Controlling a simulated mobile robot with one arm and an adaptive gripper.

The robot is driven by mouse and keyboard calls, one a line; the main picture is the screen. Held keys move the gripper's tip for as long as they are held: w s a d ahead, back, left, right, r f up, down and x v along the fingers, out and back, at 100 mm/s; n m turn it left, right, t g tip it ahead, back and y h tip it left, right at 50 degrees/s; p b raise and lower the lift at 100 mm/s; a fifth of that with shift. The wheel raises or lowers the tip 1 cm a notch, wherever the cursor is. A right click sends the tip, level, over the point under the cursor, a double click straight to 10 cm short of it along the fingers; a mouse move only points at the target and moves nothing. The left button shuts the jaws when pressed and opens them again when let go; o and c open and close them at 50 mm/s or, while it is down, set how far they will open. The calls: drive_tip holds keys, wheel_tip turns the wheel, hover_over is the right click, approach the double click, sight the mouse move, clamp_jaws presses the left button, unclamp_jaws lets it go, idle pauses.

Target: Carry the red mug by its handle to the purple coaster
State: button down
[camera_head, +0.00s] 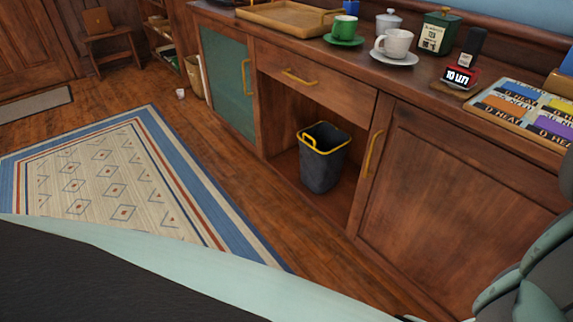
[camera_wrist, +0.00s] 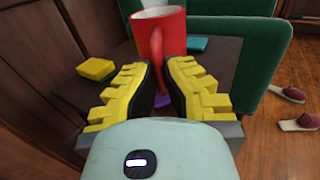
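The red mug (camera_wrist: 165,35) stands upright in the middle of the wrist view, just beyond my fingertips. My gripper (camera_wrist: 160,82) has its two yellow-padded fingers nearly together, with a narrow red strip between them, and looks shut on the mug's handle. The fingers hide most of the handle and part of the mug's base. A bit of purple, likely the purple coaster (camera_wrist: 163,101), shows in the gap between the fingers below the mug. I cannot tell whether the mug touches it.
A yellow-green block (camera_wrist: 96,69) and a teal flat object (camera_wrist: 197,44) lie on the dark tabletop (camera_wrist: 218,62). Green chairs (camera_wrist: 258,50) stand close behind and right. Slippers (camera_wrist: 288,93) lie on the floor. The head view shows a wooden sideboard (camera_head: 430,190) with other cups.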

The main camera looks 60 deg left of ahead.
drive_tip(key=shift+w+a+f+b, duration=0.15)
drive_tip(key=shift+f+b, duration=0.3)
drive_tip(key=shift+f, duration=1)
drive_tip(key=shift+f, duration=0.1)
drive_tip(key=c, duration=1.1)
unclamp_jaws()
drive_tip(key=shift+c, duration=0.2)
